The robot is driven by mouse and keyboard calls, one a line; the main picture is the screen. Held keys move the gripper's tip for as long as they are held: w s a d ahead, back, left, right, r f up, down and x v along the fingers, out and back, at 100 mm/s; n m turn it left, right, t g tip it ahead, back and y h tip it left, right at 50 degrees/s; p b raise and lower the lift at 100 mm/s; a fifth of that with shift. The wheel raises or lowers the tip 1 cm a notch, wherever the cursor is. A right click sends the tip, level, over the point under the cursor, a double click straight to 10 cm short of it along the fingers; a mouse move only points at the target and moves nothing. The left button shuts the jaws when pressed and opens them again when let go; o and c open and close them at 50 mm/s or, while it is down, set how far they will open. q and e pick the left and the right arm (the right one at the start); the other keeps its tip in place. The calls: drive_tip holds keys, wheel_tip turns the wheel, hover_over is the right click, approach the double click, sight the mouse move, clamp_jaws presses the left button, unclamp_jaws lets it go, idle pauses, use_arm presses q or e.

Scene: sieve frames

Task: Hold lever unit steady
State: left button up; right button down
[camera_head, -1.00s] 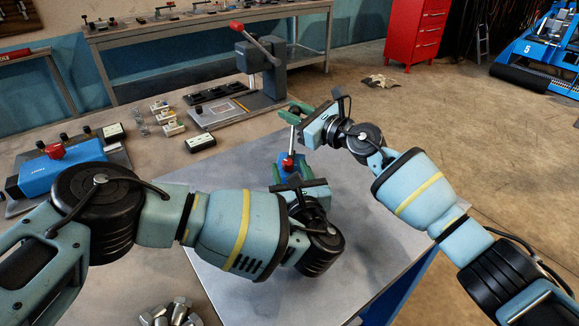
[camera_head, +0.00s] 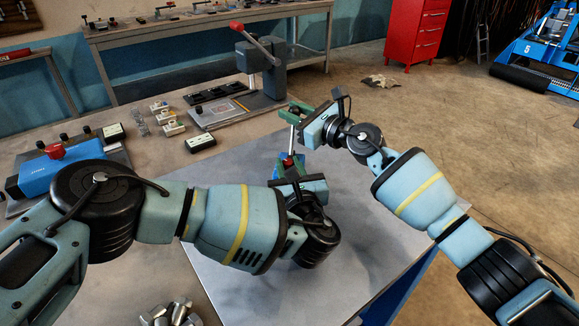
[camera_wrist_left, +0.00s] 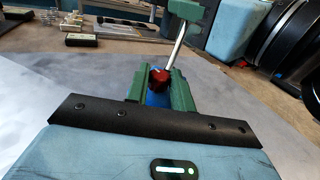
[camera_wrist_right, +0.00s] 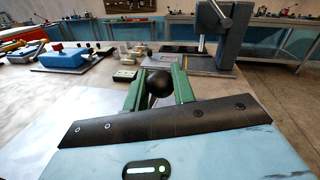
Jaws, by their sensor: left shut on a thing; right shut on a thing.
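The lever unit shows as a blue body (camera_wrist_left: 157,98) with a red collar (camera_wrist_left: 159,77) and a bare metal lever (camera_wrist_left: 179,44) that leans to the right in the left wrist view. In the head view the red collar (camera_head: 289,160) and the lever (camera_head: 291,138) show above my left gripper (camera_head: 287,167). The green fingers of my left gripper (camera_wrist_left: 156,88) are shut on the body, one on each side. My right gripper (camera_head: 295,112) is shut on the lever's black knob (camera_wrist_right: 159,82), which sits between its green fingers (camera_wrist_right: 160,86). The unit's lower part is hidden.
A grey table top (camera_head: 232,285) lies under both grippers, with clear room around them. A larger lever press (camera_head: 260,68), a blue device with a red knob (camera_head: 55,168) and small blocks (camera_head: 200,142) stand behind and left.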

use_arm(q)
drive_tip(key=shift+a+f+m+h, duration=0.1)
drive_tip(key=shift+a+m+h, duration=0.1)
drive_tip(key=shift+m+h, duration=0.6)
drive_tip(key=shift+a+m+h, duration=0.15)
drive_tip(key=shift+m+h, duration=0.25)
drive_tip(key=shift+h, duration=0.7)
drive_tip(key=shift+a+m+h, duration=0.15)
drive_tip(key=shift+m+h, duration=1.55)
drive_tip(key=shift+h, duration=0.9)
drive_tip(key=o, duration=1)
drive_tip(key=shift+y, duration=0.3)
